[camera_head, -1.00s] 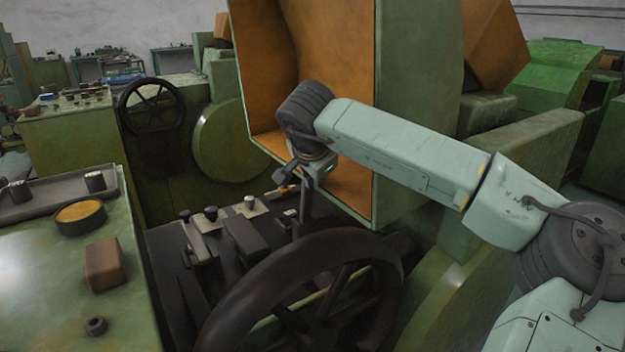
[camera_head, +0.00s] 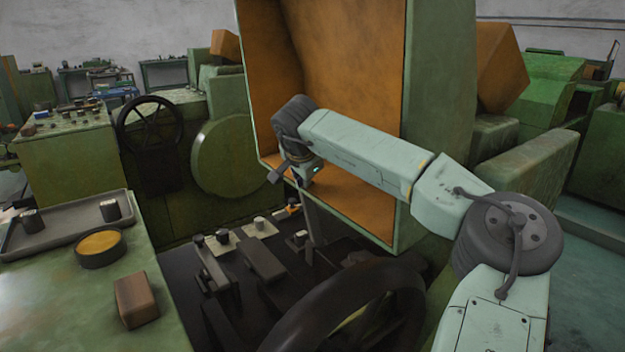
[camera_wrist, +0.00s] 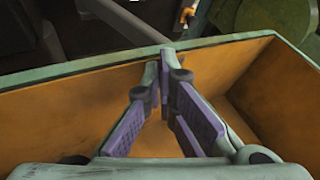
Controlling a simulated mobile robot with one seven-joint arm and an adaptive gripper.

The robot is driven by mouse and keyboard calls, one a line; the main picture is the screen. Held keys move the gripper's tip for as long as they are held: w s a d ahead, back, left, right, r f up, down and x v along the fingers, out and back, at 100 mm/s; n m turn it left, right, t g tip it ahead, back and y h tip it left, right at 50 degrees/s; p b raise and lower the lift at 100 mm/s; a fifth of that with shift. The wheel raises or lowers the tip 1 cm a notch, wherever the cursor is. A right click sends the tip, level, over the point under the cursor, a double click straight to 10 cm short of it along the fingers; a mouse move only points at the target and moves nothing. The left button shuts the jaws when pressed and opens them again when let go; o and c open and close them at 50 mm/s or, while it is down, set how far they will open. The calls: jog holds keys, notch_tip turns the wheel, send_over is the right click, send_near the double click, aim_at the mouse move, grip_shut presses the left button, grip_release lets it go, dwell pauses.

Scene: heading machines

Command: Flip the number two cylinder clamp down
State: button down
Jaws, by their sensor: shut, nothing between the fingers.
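Several dark cylinder clamps lie on the black machine bed below the open cover. One long block clamp (camera_head: 262,260) lies low, with another (camera_head: 213,268) to its left. A narrow dark bar (camera_head: 313,222) stands upright to their right. I see no numbers, so I cannot tell which clamp is number two. My gripper (camera_head: 278,175) is in front of the cover's opening, above and apart from the clamps. In the wrist view its purple-padded fingers (camera_wrist: 165,65) meet at the tips, with nothing between them.
The orange-lined green cover (camera_head: 345,60) stands open beside my arm; its green edge (camera_wrist: 90,68) crosses the wrist view. A big black handwheel (camera_head: 300,325) stands in front of the bed. A green console (camera_head: 75,300) with a brown block (camera_head: 136,299) is at left.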

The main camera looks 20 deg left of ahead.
jog(key=shift+g+h, duration=0.5)
jog(key=shift+h, duration=0.1)
jog(key=shift+w+a+f+p, duration=0.25)
jog(key=shift+w+a+p, duration=0.15)
jog(key=shift+w+a, duration=0.25)
jog(key=shift+w+a+f+p, duration=0.3)
jog(key=shift+w+a+p, duration=0.2)
jog(key=shift+a, duration=0.3)
jog(key=shift+w+a+f+p, duration=0.25)
jog(key=shift+w+a+p, duration=0.1)
jog(key=shift+w+a, duration=0.3)
jog(key=shift+s, duration=0.1)
